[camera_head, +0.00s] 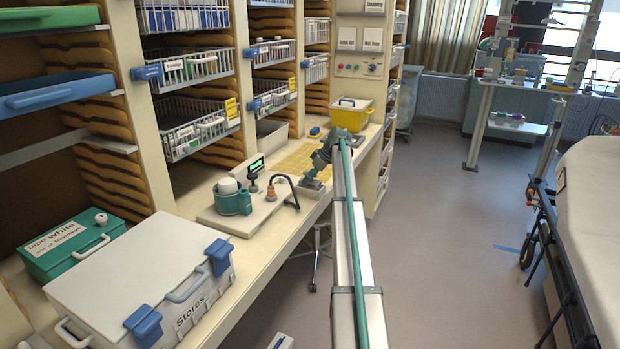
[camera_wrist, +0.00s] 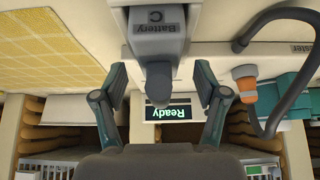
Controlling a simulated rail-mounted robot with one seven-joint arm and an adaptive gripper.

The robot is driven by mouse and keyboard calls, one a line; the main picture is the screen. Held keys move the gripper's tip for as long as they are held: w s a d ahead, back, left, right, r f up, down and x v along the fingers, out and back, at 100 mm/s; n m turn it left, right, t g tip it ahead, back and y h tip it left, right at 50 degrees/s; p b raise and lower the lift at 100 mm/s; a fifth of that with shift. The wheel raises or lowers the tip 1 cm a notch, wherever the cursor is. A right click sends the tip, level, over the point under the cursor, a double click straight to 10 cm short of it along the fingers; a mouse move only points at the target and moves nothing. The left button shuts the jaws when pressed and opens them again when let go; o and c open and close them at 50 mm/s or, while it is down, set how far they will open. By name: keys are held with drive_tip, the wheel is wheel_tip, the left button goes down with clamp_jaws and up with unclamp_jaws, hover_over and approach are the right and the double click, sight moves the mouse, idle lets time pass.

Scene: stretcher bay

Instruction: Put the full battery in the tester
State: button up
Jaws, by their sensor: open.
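In the wrist view a grey block labelled "Battery C" (camera_wrist: 157,30) stands with its rounded knob (camera_wrist: 158,85) between the fingers of my gripper (camera_wrist: 160,92). The fingers are apart, with a gap on each side of the knob. A dark display reading "Ready" (camera_wrist: 174,113) shows upside down beyond it. In the head view the pale tester base (camera_head: 239,219) lies on the counter with a small display (camera_head: 257,166) and a dark cable loop. The charge does not show.
A yellow grid mat (camera_head: 297,160) lies behind the tester, with a yellow bin (camera_head: 350,115) farther back. A green pot (camera_head: 229,202) and an orange-tipped item (camera_head: 271,190) stand on the base. The Stores case (camera_head: 142,268) fills the near counter. Shelves line the left.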

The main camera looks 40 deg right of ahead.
drive_tip(key=v, duration=1.2)
drive_tip(key=s+f+g+h+b, duration=0.1)
drive_tip(key=s+f+h+b, duration=0.15)
drive_tip(key=f, duration=1.45)
drive_tip(key=s+f+g+h+b, duration=0.1)
drive_tip(key=s+f+b, duration=0.15)
drive_tip(key=f, duration=1.45)
drive_tip(key=s+a+f+m+g+y+p, duration=0.1)
drive_tip(key=s+a+f, duration=0.5)
drive_tip(key=a, duration=0.5)
drive_tip(key=s+a+f+m+g, duration=0.1)
drive_tip(key=s+a+f+g, duration=0.15)
drive_tip(key=a+f, duration=0.75)
drive_tip(key=s+a+f+m+g+y+p, duration=0.1)
drive_tip(key=s+a+f, duration=0.5)
drive_tip(key=a, duration=0.5)
drive_tip(key=s+a+f+m+g+p, duration=0.1)
drive_tip(key=s+a+f+g, duration=0.15)
drive_tip(key=s+a, duration=0.95)
drive_tip(key=s+a+f+g+p, duration=0.1)
drive_tip(key=s+a+f, duration=0.3)
drive_tip(key=s+a, duration=0.75)
drive_tip(key=s+a+r+g, duration=0.1)
drive_tip(key=s, duration=0.8)
drive_tip(key=s+a+r+m+g+h+p, duration=0.1)
drive_tip(key=s, duration=0.9)
drive_tip(key=shift+s+a+r+g, duration=0.2)
drive_tip(key=shift+a+r+g, duration=0.05)
drive_tip(key=shift+a+g, duration=0.05)
